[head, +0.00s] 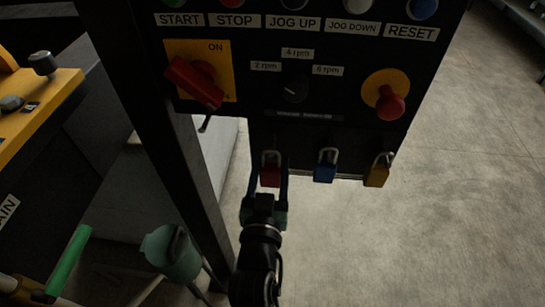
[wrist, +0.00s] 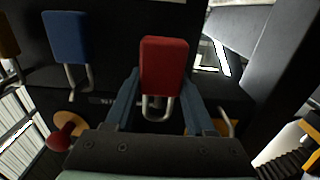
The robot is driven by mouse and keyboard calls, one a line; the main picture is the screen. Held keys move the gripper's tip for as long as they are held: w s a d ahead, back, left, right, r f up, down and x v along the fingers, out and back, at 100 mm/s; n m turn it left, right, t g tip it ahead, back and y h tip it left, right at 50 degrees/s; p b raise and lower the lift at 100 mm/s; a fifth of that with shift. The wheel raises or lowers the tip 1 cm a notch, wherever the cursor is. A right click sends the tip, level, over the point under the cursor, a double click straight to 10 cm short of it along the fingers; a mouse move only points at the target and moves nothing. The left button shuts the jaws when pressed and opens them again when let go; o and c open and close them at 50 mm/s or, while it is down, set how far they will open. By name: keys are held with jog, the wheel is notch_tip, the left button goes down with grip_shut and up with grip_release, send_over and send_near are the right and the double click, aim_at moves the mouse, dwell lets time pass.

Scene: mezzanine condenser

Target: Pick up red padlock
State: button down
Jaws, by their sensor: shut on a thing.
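The red padlock (head: 270,176) hangs at the left of a row of padlocks along the lower edge of a black control panel. My gripper (head: 268,184) reaches up from below with one finger on each side of it. In the wrist view the red padlock (wrist: 163,66) sits between the two blue-grey fingers of my gripper (wrist: 160,92), with its metal shackle toward the palm. The gripper is shut on the padlock. I cannot tell whether the shackle is still on the panel's rail.
A blue padlock (head: 325,172) and a yellow padlock (head: 377,170) hang to the right. Above are a red rotary switch (head: 194,82) and a red emergency button (head: 390,103). A dark post (head: 165,130) stands left. The floor at the right is clear.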

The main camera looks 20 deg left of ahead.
jog(key=b+v, duration=0.2)
jog(key=v, duration=1.2)
jog(key=shift+s, duration=0.3)
jog(key=shift+d+r, duration=0.1)
jog(key=shift+r, duration=0.05)
jog(key=s+d+r+p, duration=0.1)
jog(key=s+d+r, duration=0.1)
jog(key=s, duration=0.5)
jog(key=shift+p, duration=0.4)
dwell(0.4)
jog(key=shift+s, duration=0.1)
dwell(0.6)
